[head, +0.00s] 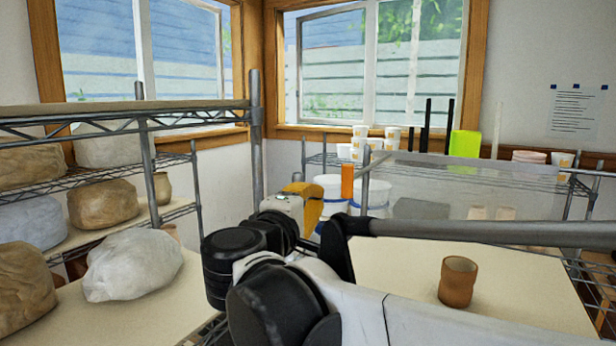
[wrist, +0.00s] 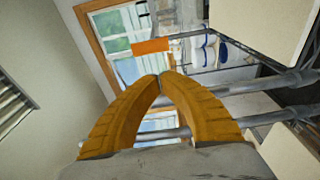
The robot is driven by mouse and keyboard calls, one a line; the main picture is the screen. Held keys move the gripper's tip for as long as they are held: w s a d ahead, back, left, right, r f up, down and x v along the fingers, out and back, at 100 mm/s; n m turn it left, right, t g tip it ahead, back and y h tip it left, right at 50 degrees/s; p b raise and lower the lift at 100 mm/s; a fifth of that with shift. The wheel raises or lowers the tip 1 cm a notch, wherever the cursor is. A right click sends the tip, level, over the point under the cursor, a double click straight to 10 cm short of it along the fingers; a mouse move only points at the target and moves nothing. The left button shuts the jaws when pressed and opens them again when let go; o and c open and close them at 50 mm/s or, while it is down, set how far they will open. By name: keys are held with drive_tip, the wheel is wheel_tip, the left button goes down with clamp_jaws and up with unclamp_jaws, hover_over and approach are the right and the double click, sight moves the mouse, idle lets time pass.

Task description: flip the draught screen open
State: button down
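A see-through pale panel, which looks like the draught screen (head: 450,185), stands above the cream shelf board at the right in the head view. An upright orange tab (head: 347,182) shows at its left edge. The tab also shows in the wrist view (wrist: 150,46), just beyond my fingertips. My gripper (wrist: 160,75) has yellow fingers whose tips meet, with nothing seen between them. In the head view my gripper (head: 308,203) is left of the tab and apart from it in the picture.
A brown clay cup (head: 458,281) stands on the cream board (head: 400,262). A metal rail (head: 490,231) crosses in front of the panel. Wire shelves with wrapped clay lumps (head: 133,265) fill the left. White buckets (head: 372,195) and paper cups stand behind.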

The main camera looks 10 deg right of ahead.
drive_tip(key=shift+d, duration=0.1)
drive_tip(key=p+x, duration=0.2)
drive_tip(key=x, duration=0.8)
idle(0.3)
